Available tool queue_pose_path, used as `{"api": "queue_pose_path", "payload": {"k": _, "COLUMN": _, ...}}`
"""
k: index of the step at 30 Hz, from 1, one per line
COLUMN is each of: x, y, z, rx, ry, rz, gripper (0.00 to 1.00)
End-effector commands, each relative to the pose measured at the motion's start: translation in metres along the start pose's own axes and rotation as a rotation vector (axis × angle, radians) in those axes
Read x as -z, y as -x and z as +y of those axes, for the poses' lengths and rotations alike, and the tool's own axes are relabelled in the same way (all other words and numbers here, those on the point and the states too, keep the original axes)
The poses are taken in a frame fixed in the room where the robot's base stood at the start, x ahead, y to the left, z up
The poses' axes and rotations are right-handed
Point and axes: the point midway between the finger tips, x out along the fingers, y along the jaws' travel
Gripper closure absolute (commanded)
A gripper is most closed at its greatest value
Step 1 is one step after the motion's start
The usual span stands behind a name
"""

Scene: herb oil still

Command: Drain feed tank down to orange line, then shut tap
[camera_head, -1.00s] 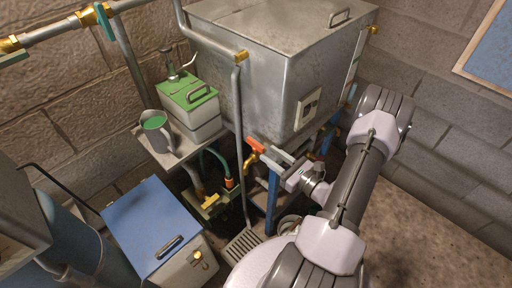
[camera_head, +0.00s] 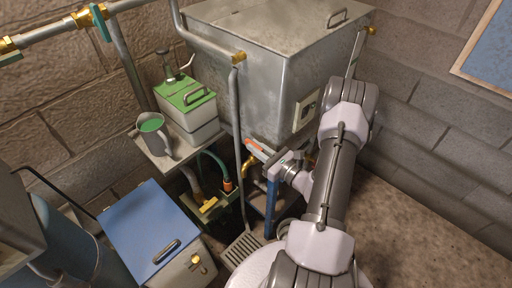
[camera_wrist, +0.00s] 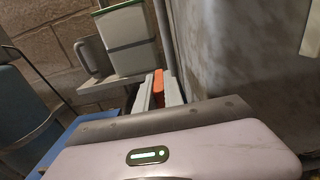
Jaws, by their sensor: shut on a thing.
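The feed tank, a large grey metal box (camera_head: 265,75), stands at the back centre with its lid closed. A pale plate with a dark window (camera_head: 306,110) is on its front; I cannot make out a liquid level or an orange line. Below the tank is a brass tap (camera_head: 248,163) with an orange lever (camera_head: 254,146). My gripper (camera_head: 268,154) is shut on the orange lever, at the tank's lower front edge. In the wrist view the orange lever (camera_wrist: 158,84) shows between my fingers. The tap's outflow is not clearly visible.
A shelf left of the tank holds a green-lidded box (camera_head: 192,105) and a grey mug with green contents (camera_head: 152,135). A blue-lidded box (camera_head: 145,225) stands at lower left. A vertical pipe (camera_head: 239,160) runs close left of my gripper. Open floor lies at right.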

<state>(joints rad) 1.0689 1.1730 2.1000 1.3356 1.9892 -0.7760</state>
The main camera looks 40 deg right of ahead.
Motion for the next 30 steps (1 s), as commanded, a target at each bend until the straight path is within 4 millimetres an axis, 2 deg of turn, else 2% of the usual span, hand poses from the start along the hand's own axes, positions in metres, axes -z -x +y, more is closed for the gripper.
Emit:
{"api": "queue_pose_path", "payload": {"k": 9, "x": 0.0018, "y": -0.0004, "z": -0.0029, "rx": -0.222, "ry": 0.003, "rz": 0.0, "gripper": 1.0}}
{"api": "queue_pose_path", "payload": {"k": 17, "x": 0.0004, "y": -0.0001, "z": -0.0021, "rx": -0.229, "ry": 0.0, "rz": 0.001, "gripper": 1.0}}
{"api": "queue_pose_path", "payload": {"k": 18, "x": 0.0004, "y": -0.0001, "z": -0.0021, "rx": -0.228, "ry": 0.0, "rz": 0.001, "gripper": 0.8}}
{"api": "queue_pose_path", "payload": {"k": 20, "x": 0.0004, "y": -0.0001, "z": -0.0021, "rx": -0.228, "ry": 0.0, "rz": 0.001, "gripper": 0.68}}
{"api": "queue_pose_path", "payload": {"k": 21, "x": 0.0003, "y": -0.0001, "z": -0.0022, "rx": -0.228, "ry": 0.0, "rz": 0.001, "gripper": 0.66}}
{"api": "queue_pose_path", "payload": {"k": 30, "x": -0.0001, "y": -0.0003, "z": -0.003, "rx": -0.225, "ry": 0.001, "rz": 0.0, "gripper": 0.66}}
